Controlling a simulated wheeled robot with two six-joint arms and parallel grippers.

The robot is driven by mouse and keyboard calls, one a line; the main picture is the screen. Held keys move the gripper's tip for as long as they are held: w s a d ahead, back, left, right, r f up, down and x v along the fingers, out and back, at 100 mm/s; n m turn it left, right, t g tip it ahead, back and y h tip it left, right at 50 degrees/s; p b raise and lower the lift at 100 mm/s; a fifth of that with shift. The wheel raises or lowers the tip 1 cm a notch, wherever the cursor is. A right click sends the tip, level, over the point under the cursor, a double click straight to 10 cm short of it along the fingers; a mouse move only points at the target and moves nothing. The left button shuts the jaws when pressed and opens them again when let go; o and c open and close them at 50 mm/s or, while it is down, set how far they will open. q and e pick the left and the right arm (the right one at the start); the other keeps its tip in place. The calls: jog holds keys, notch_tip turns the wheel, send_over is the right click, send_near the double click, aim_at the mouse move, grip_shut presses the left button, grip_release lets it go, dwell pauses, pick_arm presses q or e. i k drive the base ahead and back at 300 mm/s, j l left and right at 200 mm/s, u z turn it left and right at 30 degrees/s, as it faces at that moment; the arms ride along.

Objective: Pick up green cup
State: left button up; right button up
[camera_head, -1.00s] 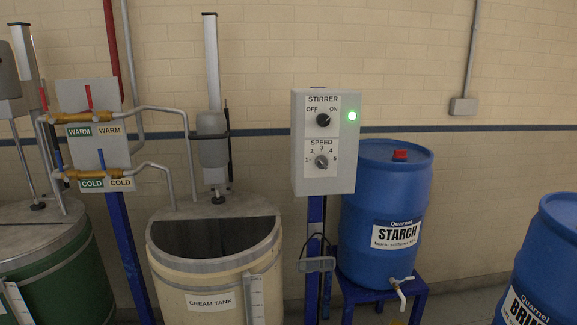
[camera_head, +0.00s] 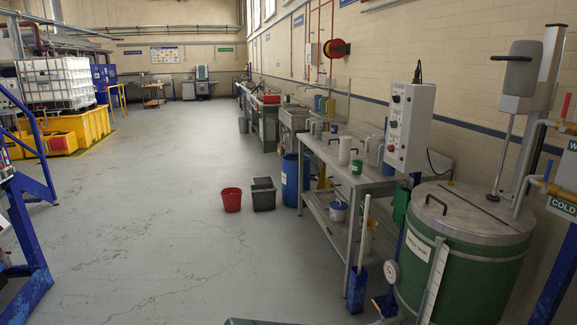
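Neither of my grippers shows in the head view.
A green tank (camera_head: 470,265) and a control box on a post (camera_head: 408,128) stand right of the bench. The grey floor (camera_head: 170,220) is open at middle left.

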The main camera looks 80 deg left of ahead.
aim_at(357, 164)
jog(key=u, duration=2.2)
jog(key=i+j+u, duration=0.3)
jog(key=i, duration=0.6)
jog(key=i+u, duration=0.25)
jog(key=i, duration=0.6)
